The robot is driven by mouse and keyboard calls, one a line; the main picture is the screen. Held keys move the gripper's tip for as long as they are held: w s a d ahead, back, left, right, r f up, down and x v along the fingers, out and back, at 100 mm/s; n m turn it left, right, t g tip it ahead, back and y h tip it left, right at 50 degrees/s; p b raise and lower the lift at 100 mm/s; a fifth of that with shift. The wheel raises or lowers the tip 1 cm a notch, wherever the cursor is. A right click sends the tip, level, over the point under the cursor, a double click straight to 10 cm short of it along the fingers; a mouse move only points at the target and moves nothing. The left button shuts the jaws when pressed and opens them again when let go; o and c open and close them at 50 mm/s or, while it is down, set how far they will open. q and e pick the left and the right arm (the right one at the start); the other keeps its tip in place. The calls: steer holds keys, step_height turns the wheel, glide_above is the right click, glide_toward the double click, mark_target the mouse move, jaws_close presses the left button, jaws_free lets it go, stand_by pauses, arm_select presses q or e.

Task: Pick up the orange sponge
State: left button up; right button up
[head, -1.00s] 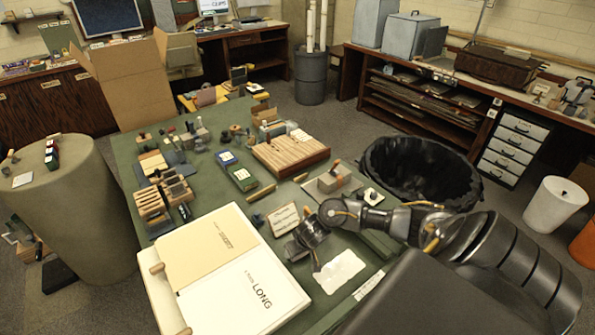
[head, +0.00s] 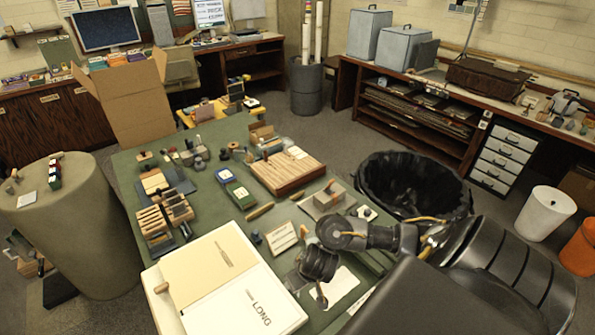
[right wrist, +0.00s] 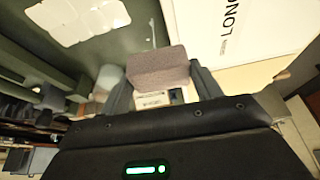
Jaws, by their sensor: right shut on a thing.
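My right gripper (head: 320,294) is over the near right part of the green table, in front of a white sheet (head: 342,284). In the right wrist view its fingers (right wrist: 163,82) are shut on a dull pinkish-brown block (right wrist: 160,66), which could be the sponge, though its colour looks more mauve than orange. A small white-labelled part shows just below the block between the fingers; I cannot tell whether it belongs to it. No clearly orange sponge shows elsewhere. My left gripper is not in view.
A large open book or folder (head: 232,285) lies at the near left of the table. Wooden racks (head: 286,172), blue-green boxes (head: 238,193) and several small items crowd the middle and far end. A black-lined bin (head: 415,190) stands right of the table.

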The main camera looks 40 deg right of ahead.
steer(key=shift+s+a+r+p, duration=0.3)
steer(key=shift+s+a+r, duration=0.3)
steer(key=shift+s, duration=0.1)
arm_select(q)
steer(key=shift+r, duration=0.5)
arm_select(e)
steer(key=shift+s+a+r, duration=0.15)
steer(key=shift+s+a, duration=0.3)
steer(key=shift+s, duration=0.2)
steer(key=w+a+r+n+y+b, duration=0.1)
steer(key=w+a+n+b, duration=0.2)
steer(key=a, duration=0.4)
steer(key=w+a+r+n+y+b, duration=0.1)
steer(key=w+a+r+b, duration=0.15)
steer(key=w+a, duration=0.35)
arm_select(q)
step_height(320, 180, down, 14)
steer(key=b, duration=0.9)
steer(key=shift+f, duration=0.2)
arm_select(e)
steer(key=a+r+n+g+y, duration=0.1)
steer(key=a+r+n, duration=0.2)
steer(key=a+n, duration=0.1)
steer(key=a+r+n+g+y, duration=0.1)
steer(key=a+r+n, duration=0.2)
steer(key=a+n, duration=0.2)
steer(key=a, duration=0.2)
steer(key=shift+a+r, duration=0.25)
steer(key=shift+a, duration=0.05)
